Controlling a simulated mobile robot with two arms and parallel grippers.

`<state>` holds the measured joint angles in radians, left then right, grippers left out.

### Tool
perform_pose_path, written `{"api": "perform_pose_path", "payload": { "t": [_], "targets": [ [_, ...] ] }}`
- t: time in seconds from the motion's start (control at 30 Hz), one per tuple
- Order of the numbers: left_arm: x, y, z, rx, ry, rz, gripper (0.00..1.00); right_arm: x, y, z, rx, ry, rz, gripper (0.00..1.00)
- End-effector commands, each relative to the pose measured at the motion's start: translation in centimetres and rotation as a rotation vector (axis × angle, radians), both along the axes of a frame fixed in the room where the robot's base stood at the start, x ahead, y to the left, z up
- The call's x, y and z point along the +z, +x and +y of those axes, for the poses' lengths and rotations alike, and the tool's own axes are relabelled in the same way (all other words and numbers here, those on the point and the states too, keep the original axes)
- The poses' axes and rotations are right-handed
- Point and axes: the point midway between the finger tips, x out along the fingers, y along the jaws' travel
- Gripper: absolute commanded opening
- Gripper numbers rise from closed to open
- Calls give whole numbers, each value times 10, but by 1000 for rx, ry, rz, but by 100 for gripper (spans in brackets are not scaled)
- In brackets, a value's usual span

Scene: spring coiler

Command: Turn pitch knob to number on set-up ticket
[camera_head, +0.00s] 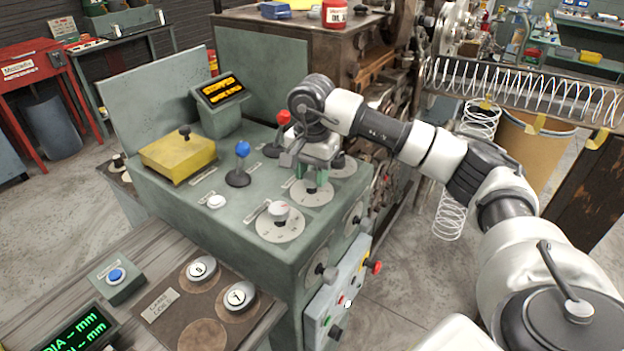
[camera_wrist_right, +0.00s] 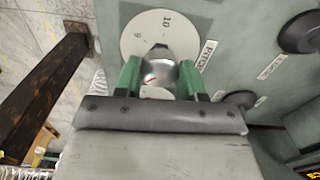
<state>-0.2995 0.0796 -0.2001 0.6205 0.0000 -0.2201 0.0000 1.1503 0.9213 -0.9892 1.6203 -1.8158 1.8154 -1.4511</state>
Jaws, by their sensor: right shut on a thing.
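The pitch knob (camera_wrist_right: 160,72) is a round silver knob with a small red mark, on a pale numbered dial (camera_wrist_right: 138,32) beside a label reading PITCH (camera_wrist_right: 208,53). The numbers 10 and 9 show on the dial; its other side is hidden. My right gripper (camera_wrist_right: 161,78) has its green fingers shut on the knob from both sides. In the head view the right gripper (camera_head: 311,178) comes down over the middle dial (camera_head: 311,196) on the green console. I cannot make out a set-up ticket. My left gripper is not in view.
Blue (camera_head: 242,150) and red (camera_head: 283,118) levers, a yellow box (camera_head: 178,155) and an orange-lit display (camera_head: 220,90) stand on the console (camera_head: 200,240). A wooden bench (camera_head: 150,250) is at lower left.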

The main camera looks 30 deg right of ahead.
Motion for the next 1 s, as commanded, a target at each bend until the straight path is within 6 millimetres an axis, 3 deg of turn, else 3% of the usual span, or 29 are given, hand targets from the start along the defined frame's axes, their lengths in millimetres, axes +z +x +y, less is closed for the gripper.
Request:
{"api": "perform_pose_path", "payload": {
  "t": [0.6,1.0],
  "targets": [
    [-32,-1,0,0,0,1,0,0,1,0,576,0,-4,16],
    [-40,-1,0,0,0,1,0,1,1,0,835,0,-3,16]
  ]
}}
